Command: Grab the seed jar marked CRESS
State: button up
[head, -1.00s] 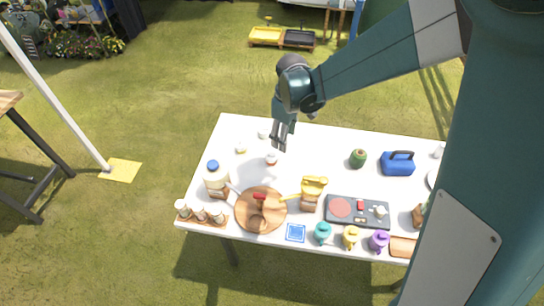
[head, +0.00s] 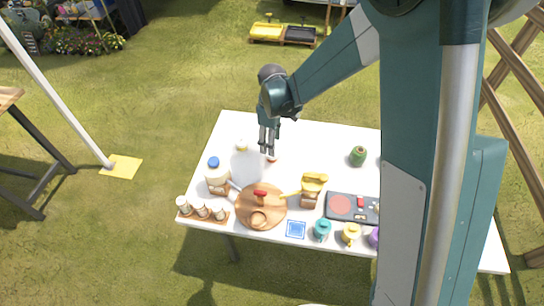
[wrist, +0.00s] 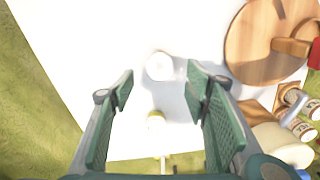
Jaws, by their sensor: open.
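My gripper (head: 267,151) is over the back left part of the white table, pointing down. In the wrist view its fingers (wrist: 160,88) are wide apart with nothing between them. A small white-topped jar (wrist: 160,66) stands beyond the fingertips, and a small container with a yellowish top (wrist: 155,122) appears lower between the fingers. In the head view one small jar (head: 272,159) is just by the fingertips and another (head: 241,146) is to their left. No CRESS label is readable, so I cannot tell which jar bears it.
A rack of several small jars (head: 201,211) stands at the front left corner. A green pot (head: 358,156) stands to the right, with clear table between.

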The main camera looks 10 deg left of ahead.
jog(key=shift+f, duration=1.2)
jog(key=shift+f, duration=0.1)
jog(key=shift+f+b, duration=0.55)
jog(key=shift+f, duration=1.95)
jog(key=c, duration=1)
